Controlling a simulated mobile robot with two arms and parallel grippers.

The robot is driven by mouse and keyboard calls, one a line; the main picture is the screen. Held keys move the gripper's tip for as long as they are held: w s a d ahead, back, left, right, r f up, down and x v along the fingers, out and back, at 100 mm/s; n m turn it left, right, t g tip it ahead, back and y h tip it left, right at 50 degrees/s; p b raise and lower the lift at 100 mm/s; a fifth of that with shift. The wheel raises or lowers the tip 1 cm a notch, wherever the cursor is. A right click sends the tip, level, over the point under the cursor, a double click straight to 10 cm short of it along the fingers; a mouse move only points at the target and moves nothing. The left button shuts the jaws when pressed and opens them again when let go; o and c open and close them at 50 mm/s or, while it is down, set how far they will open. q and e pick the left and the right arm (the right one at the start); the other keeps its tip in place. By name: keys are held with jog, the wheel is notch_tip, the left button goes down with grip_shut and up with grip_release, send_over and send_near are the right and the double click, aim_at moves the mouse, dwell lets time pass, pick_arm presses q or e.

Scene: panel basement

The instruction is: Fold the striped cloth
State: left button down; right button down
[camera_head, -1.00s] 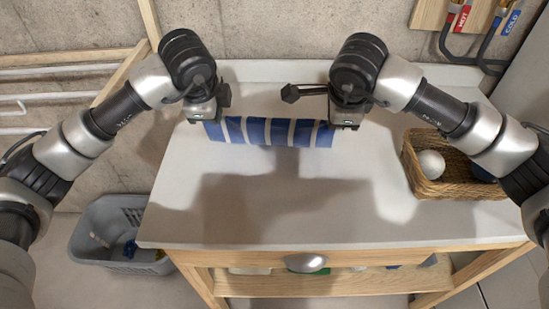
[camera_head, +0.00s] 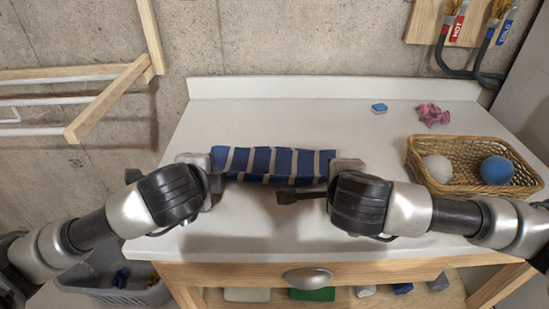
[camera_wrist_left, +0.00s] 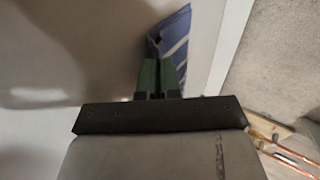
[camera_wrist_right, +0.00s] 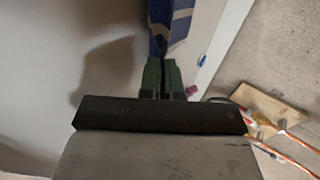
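The striped cloth (camera_head: 275,163), blue with pale stripes, stretches as a narrow band between my two grippers over the white tabletop. My left gripper (camera_head: 213,167) is shut on its left end. The left wrist view shows the green fingers (camera_wrist_left: 160,76) together on the cloth (camera_wrist_left: 174,38). My right gripper (camera_head: 336,170) is shut on the right end. The right wrist view shows its fingers (camera_wrist_right: 161,76) together with the cloth (camera_wrist_right: 172,25) beyond them. Whether the cloth's lower edge touches the table is unclear.
A wicker basket (camera_head: 474,192) with a white ball (camera_head: 438,168) and a blue ball (camera_head: 497,170) stands at the right. A blue block (camera_head: 379,108) and a pink crumpled item (camera_head: 433,115) lie at the back right. The back left tabletop (camera_head: 240,120) is clear.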

pick_arm(q)
jog(key=c, duration=1)
grip_release()
pick_arm(e)
jog(key=c, duration=1)
grip_release()
pick_arm(q)
jog(key=s+r, duration=0.6)
jog(key=r, duration=0.3)
pick_arm(e)
jog(key=s+r, duration=0.6)
jog(key=r, duration=0.3)
